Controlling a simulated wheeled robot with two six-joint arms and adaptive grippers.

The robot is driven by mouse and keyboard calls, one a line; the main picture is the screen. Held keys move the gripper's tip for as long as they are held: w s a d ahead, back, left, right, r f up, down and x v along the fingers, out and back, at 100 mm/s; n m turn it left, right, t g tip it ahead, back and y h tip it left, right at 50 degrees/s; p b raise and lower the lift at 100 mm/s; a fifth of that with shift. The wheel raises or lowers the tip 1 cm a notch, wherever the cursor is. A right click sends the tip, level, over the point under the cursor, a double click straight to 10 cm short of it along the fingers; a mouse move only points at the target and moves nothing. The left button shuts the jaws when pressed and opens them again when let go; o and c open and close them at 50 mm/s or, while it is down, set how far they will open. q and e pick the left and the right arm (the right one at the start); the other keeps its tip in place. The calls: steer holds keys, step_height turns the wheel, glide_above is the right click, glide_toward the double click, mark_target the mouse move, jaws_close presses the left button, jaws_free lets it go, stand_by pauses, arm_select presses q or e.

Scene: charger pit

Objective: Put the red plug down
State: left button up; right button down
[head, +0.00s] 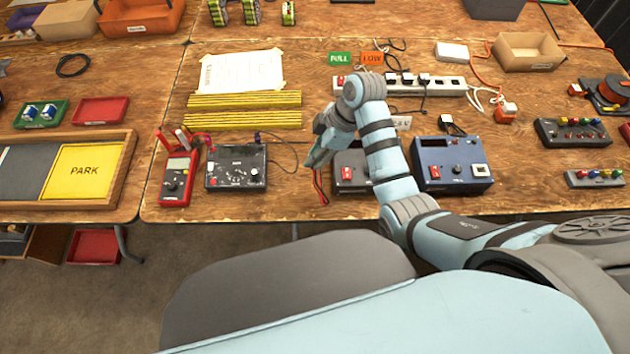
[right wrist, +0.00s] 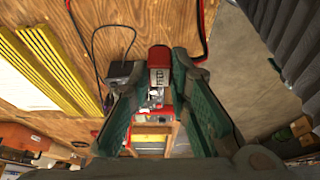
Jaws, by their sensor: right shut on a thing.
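My right gripper (head: 318,158) hangs over the work table, left of a dark box with a red switch (head: 350,172). In the right wrist view, the green fingers of the right gripper (right wrist: 160,72) are closed on a red block, which I take for the red plug (right wrist: 160,57). In the head view the plug itself is hidden by the gripper, and a thin red lead (head: 321,187) shows just below it. I cannot tell whether the plug touches the table. My left gripper is not in view.
A black meter box (head: 236,168) and a red multimeter (head: 177,180) stand to the left. A blue power box (head: 452,165) stands to the right. Yellow rulers (head: 245,100) and a power strip (head: 420,84) lie behind. A PARK tray (head: 128,165) is at far left.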

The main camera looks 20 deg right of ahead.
step_height(320, 180, down, 12)
steer(key=b, duration=0.2)
steer(key=shift+b, duration=0.35)
steer(key=shift+f, duration=0.1)
steer(key=c, duration=1.5)
jaws_free()
